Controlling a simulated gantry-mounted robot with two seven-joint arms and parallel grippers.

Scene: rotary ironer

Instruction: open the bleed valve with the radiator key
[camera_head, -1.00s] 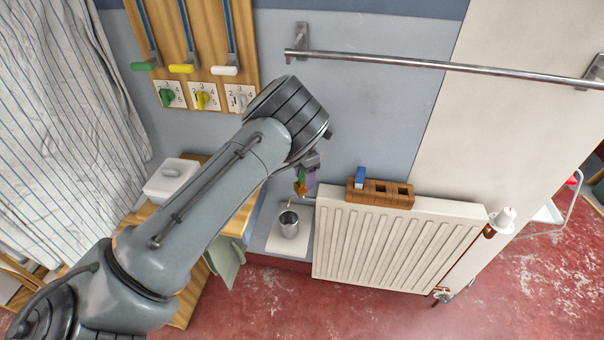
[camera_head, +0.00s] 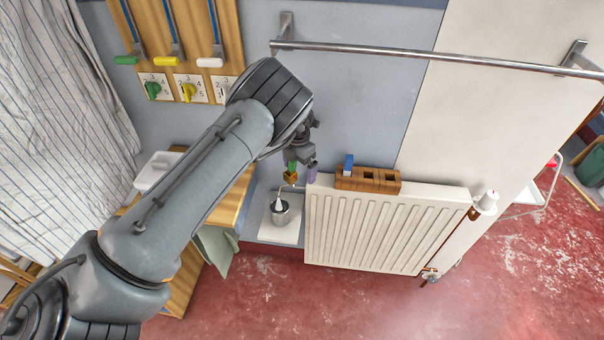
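My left gripper (camera_head: 301,167) hangs just left of the radiator's upper left corner. A green part and a purple part show at its tip with a gap between them, so it looks open. A small orange-brown piece (camera_head: 290,178) sits below the green part; I cannot tell whether it is the radiator key or part of the bleed valve. A thin spout runs down from there to a metal cup (camera_head: 281,214), and something white shows in the cup's mouth. The radiator (camera_head: 385,232) is white and ribbed. My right gripper is not in view.
A wooden holder (camera_head: 367,180) with a blue item and open slots stands on the radiator's top edge. A metal rail (camera_head: 430,54) crosses the wall above. A wooden table with a white box (camera_head: 157,170) is to the left. Red floor in front is clear.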

